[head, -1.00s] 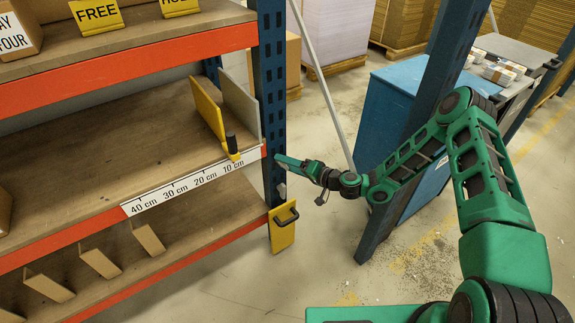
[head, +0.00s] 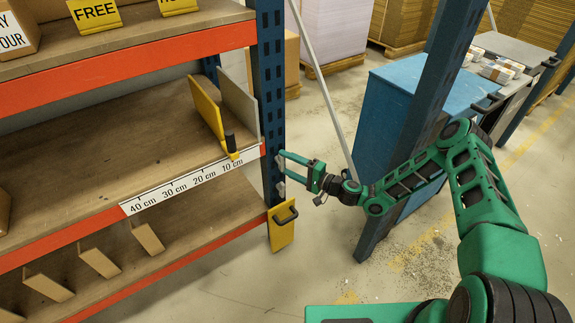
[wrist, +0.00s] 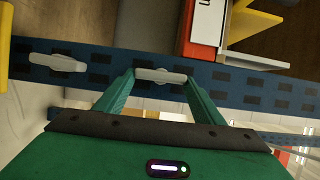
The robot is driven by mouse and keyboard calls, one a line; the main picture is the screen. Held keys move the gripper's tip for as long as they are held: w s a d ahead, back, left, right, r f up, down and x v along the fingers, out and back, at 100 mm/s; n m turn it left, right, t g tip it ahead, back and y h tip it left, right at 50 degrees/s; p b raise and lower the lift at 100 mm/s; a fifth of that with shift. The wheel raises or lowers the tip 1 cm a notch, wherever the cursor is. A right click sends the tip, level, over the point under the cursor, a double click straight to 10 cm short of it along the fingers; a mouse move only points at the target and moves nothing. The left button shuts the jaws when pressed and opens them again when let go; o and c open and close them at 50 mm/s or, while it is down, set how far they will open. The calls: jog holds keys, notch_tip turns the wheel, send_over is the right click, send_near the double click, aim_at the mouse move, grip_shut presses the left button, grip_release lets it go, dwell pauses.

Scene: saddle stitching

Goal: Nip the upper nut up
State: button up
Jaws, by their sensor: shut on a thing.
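The upper nut (wrist: 161,76) is a pale grey wing nut on the blue upright. In the wrist view its wings lie along the upright's length, between my fingertips. My gripper (wrist: 160,80) is shut on its two wing ends. In the head view my gripper (head: 284,167) reaches the upright from the right, one finger above the other, and the upper nut is hard to make out there. The lower nut (wrist: 58,62) is a similar wing nut, free of my gripper, with its wings also along the upright. It also shows just below my fingers in the head view (head: 281,188).
The blue upright (head: 271,85) carries orange-edged shelves on its left. A yellow plate with a black handle (head: 283,226) hangs below the nuts. A yellow divider (head: 208,110) stands on the middle shelf. A grey diagonal brace (head: 324,90) runs behind my gripper.

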jog(key=shift+w+d+f, duration=0.1)
jog(key=shift+d+f, duration=0.15)
jog(key=o, duration=1.1)
jog(key=shift+c, duration=0.2)
jog(key=shift+a+r, duration=0.1)
jog(key=v, duration=1)
jog(key=shift+s+d, duration=0.25)
jog(key=shift+d, duration=0.05)
